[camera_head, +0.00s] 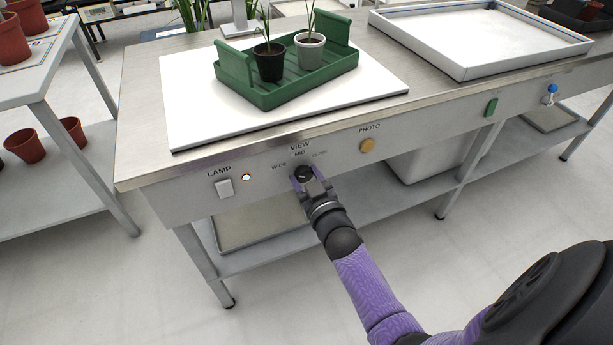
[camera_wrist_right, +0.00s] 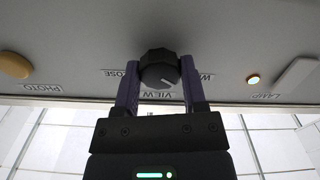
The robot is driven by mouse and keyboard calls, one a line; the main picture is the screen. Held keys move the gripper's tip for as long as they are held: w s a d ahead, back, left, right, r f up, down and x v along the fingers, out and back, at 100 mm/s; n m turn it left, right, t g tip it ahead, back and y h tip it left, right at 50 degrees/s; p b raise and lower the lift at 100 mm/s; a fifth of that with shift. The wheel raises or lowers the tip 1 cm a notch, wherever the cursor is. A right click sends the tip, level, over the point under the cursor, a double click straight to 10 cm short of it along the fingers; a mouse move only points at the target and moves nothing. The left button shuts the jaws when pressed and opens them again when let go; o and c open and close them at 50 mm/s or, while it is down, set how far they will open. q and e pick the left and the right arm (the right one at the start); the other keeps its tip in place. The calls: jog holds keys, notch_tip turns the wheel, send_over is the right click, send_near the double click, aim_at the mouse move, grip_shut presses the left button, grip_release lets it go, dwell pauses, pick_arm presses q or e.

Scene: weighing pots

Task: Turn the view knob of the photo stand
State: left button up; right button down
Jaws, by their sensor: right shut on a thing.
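The black view knob (camera_wrist_right: 160,70) sits on the grey front panel of the photo stand, beneath the labels WIDE, MID and CLOSE. My right gripper (camera_head: 304,177) reaches it from the front and is shut on it. In the right wrist view its two purple-grey fingers (camera_wrist_right: 160,82) stand on either side of the knob. A pale mark shows on the knob's face. In the head view the knob (camera_head: 303,171) is partly covered by the gripper. My left gripper is not in view.
The lamp switch (camera_head: 224,188) and a lit indicator (camera_head: 246,177) are left of the knob; the orange photo button (camera_head: 367,145) is right. Above, a green tray (camera_head: 262,98) with two potted plants stands on a white board (camera_head: 190,110). A white tray (camera_head: 480,68) is at the right.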

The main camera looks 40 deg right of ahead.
jog(key=m+p, duration=0.1)
jog(key=m, duration=0.2)
jog(key=shift+r, duration=0.1)
jog(key=m+p, duration=0.1)
jog(key=m, duration=0.2)
jog(key=shift+m, duration=1.4)
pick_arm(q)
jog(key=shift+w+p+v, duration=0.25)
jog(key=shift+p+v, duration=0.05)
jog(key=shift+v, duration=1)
pick_arm(e)
jog(key=shift+m, duration=0.9)
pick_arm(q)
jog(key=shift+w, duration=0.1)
pick_arm(e)
jog(key=shift+m, duration=0.3)
jog(key=shift+c, duration=0.7)
grip_release()
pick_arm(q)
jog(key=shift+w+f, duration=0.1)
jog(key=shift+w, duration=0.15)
